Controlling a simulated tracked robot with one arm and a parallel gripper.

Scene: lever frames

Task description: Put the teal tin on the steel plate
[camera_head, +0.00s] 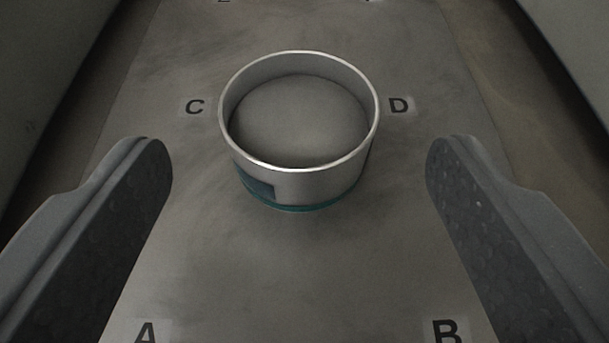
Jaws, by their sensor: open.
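An open, round metal tin (318,186) stands upright on the steel plate (300,275). Its wall is mostly bare grey metal, with a teal band low down and a dark patch at the lower left. The tin sits between the letters C and D and looks empty inside. My gripper (299,160) is open, with one dark finger at the left and one at the right. The tin lies between and a little beyond the fingertips, and neither finger touches it. The tin's far outer side is hidden.
The plate carries the letters A (146,332) and B (446,330) near the front, and more marks at the far edge, cut off. Dark grey walls or panels stand at the upper left and upper right. The plate around the tin is clear.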

